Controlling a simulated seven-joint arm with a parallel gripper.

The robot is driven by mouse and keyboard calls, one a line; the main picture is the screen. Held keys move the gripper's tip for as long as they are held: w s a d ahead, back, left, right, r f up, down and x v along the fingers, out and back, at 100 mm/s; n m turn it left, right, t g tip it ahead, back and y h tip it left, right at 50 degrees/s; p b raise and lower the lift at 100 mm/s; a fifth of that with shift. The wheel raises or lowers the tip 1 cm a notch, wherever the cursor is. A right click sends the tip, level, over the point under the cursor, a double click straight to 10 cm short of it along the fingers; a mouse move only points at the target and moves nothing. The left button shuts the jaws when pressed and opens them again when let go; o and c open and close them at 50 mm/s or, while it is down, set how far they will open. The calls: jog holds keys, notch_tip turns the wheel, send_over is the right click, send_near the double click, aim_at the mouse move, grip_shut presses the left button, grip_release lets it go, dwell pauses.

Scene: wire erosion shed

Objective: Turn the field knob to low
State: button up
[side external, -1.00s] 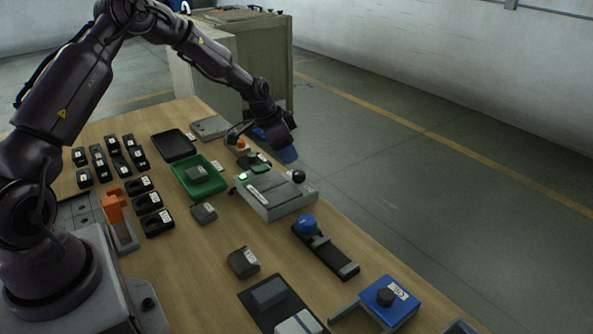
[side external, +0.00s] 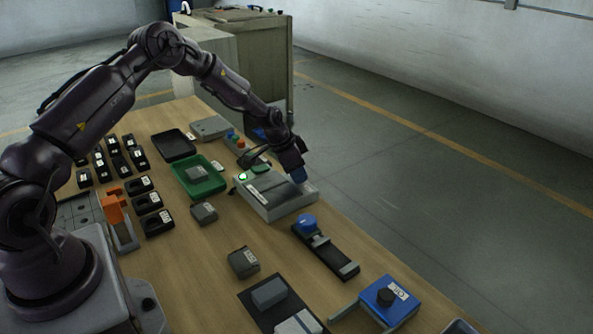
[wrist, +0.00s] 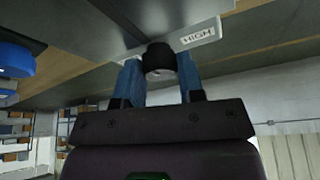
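The grey panel box (side external: 262,212) lies on the wooden table, with a small white label on top. In the wrist view a round black knob (wrist: 159,60) stands out from the panel's dark underside in that picture, beside a white label reading HIGH (wrist: 197,34). My gripper (wrist: 161,70) has its two blue fingers on either side of the knob, very close to it; I cannot tell whether they press on it. In the side view my gripper (side external: 299,176) points down over the box's far right end and hides the knob. No pointer mark on the knob is visible.
A lit green lamp (side external: 243,177) sits on the box's left end. A green tray (side external: 186,184) stands left of the panel.

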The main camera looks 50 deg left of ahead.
jog(key=shift+n, duration=0.4)
jog(key=n+y, duration=0.1)
jog(key=n, duration=0.1)
jog(key=shift+d+r+n, duration=0.1)
jog(key=shift+d+n, duration=0.05)
jog(key=shift+n, duration=0.15)
jog(key=shift+n+y, duration=0.8)
jog(key=shift+n, duration=1.1)
jog(key=o, duration=0.6)
jog(key=shift+o, duration=0.2)
jog(key=v, duration=1.3)
jog(key=shift+d, duration=0.2)
